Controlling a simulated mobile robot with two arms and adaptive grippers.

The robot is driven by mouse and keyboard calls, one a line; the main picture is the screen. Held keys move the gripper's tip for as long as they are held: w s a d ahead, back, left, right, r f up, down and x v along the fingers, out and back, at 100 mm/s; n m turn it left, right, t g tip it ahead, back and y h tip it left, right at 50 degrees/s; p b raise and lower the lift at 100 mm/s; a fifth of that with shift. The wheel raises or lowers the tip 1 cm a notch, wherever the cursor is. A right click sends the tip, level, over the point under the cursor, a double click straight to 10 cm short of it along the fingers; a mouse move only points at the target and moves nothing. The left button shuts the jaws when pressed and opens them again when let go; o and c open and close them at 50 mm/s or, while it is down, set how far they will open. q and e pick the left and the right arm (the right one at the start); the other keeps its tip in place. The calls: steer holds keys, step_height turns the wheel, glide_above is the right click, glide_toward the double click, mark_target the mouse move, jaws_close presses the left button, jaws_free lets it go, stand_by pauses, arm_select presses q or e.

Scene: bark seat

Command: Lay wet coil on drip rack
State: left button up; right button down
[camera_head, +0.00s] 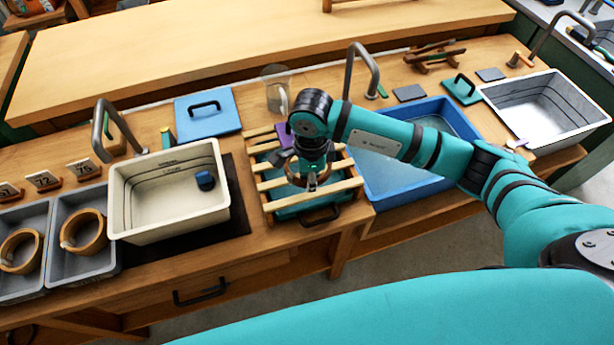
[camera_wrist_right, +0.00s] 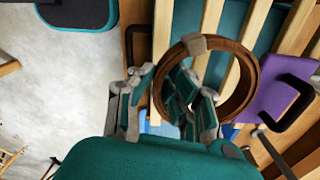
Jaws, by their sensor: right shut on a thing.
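The brown coil (camera_wrist_right: 248,88) is a ring with a small pale tie, seen in the right wrist view. My right gripper (camera_wrist_right: 163,92) is shut on one side of this ring. In the head view the right gripper (camera_head: 311,184) is over the drip rack (camera_head: 275,184), which has pale wooden slats above a teal tray. The coil's lower edge shows below the gripper there, and the rest is mostly hidden. I cannot tell whether the coil touches the slats. My left gripper is not in view.
A cream basin (camera_head: 134,228) with a dark blue object stands left of the rack. A blue basin (camera_head: 452,108) is right of it, under my arm. Two grey trays (camera_head: 95,262) holding tan coils are far left.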

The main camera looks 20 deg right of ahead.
steer(key=f+p, duration=0.1)
steer(key=w+f, duration=0.1)
steer(key=f, duration=0.1)
steer(key=shift+w+a+f+p, duration=0.15)
steer(key=shift+w+f+p, duration=0.05)
steer(key=shift+f+p, duration=0.15)
steer(key=shift+f+b, duration=0.2)
steer(key=shift+b, duration=0.1)
steer(key=c, duration=1.3)
jaws_free()
steer(key=shift+r, duration=0.1)
